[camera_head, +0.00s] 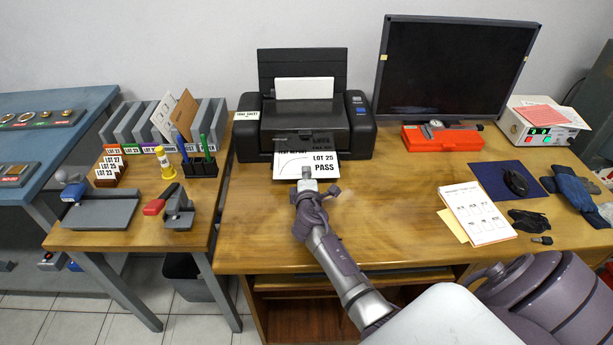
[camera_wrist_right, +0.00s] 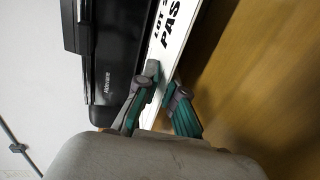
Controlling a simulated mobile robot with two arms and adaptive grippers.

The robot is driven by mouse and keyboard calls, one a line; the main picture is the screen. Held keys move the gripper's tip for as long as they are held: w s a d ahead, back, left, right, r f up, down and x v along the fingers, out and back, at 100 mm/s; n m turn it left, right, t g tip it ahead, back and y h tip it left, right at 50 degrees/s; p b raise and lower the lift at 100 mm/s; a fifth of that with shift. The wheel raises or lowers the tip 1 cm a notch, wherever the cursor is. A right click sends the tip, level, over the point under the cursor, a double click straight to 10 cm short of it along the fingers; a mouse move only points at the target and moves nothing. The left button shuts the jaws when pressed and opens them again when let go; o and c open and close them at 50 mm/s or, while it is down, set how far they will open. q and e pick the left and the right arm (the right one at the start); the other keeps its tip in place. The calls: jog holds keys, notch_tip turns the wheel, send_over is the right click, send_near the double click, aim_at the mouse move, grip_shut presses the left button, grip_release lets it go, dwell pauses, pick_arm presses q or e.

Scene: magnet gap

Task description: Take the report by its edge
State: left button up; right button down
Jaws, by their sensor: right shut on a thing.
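The report (camera_head: 292,164) is a white sheet with a curve and the words "LOT 25 PASS". It sticks out from the front of the black printer (camera_head: 305,130), and its back end is hidden inside. My right gripper (camera_head: 306,174) is at the sheet's front edge, shut on it. In the right wrist view the report (camera_wrist_right: 178,40) runs down between the fingers of the right gripper (camera_wrist_right: 163,86), with the printer (camera_wrist_right: 118,60) beside it. My left gripper is not in view.
A monitor (camera_head: 455,65) and a red case (camera_head: 440,138) stand right of the printer. A printed sheet (camera_head: 477,212), mouse (camera_head: 515,182) and gloves (camera_head: 572,190) lie farther right. A stapler-like tool (camera_head: 178,210) and pen holder (camera_head: 200,165) stand left. The desk between printer and printed sheet is clear.

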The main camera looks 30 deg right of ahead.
jog(key=shift+r+p, duration=1.2)
jog(key=shift+p, duration=0.1)
jog(key=shift+f, duration=0.15)
jog(key=shift+s+a+r, duration=0.25)
jog(key=shift+s, duration=0.1)
jog(key=r+p+v, duration=0.2)
jog(key=p+v, duration=0.3)
jog(key=v, duration=0.9)
jog(key=shift+w, duration=0.25)
